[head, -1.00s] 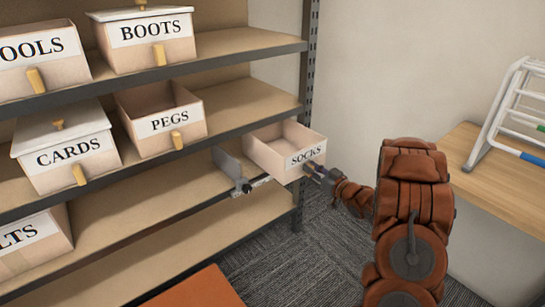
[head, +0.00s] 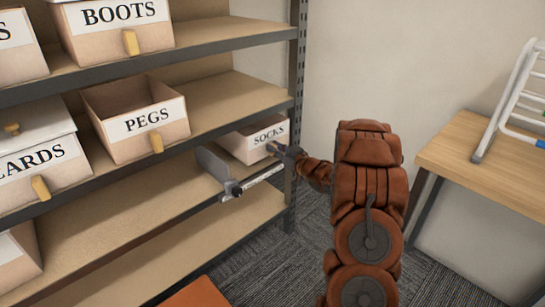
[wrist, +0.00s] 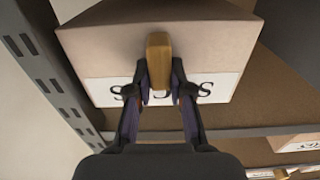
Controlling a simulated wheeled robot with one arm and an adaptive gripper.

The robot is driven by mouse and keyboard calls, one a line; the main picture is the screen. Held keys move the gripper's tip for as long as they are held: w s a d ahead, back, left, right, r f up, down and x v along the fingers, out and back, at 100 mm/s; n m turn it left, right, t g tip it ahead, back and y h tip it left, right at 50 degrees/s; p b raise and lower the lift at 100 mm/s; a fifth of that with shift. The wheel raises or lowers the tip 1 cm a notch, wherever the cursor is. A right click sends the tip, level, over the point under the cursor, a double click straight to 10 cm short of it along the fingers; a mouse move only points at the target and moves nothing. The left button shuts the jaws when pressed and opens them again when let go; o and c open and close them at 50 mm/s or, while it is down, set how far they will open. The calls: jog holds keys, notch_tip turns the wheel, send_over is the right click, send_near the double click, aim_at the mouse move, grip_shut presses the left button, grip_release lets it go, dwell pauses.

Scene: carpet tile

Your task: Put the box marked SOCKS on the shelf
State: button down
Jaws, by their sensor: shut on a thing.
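The SOCKS box (head: 250,141) is pale pink-beige with a white label and a wooden handle (wrist: 159,60). In the head view it is in the right end of the bay below the PEGS shelf, beside a grey upright divider (head: 215,167). The upper shelf edge hides its top and rear. My gripper (head: 277,149) is shut on the handle at the box front; the wrist view shows a finger on each side of it. The shelf board (head: 160,205) runs under the bay. I cannot tell whether the box's full weight rests on it.
The PEGS box (head: 137,117) is open on the shelf above, with a lidded CARDS box (head: 45,165) left of it and a BOOTS box (head: 118,27) higher up. A metal post (head: 297,95) stands close right of the SOCKS box. A wooden table (head: 490,160) with a white rack is at right.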

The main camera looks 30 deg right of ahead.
aim_at(274, 157)
notch_tip(274, 157, down, 3)
jog(key=b, duration=0.2)
jog(key=shift+a+f+b, duration=0.1)
jog(key=shift+a+b, duration=0.05)
jog(key=shift+b, duration=0.15)
jog(key=c, duration=1.1)
grip_release()
jog(key=shift+o, duration=0.2)
jog(key=s+d+p, duration=0.2)
jog(key=s+p, duration=0.1)
jog(key=s, duration=0.8)
jog(key=shift+s, duration=0.4)
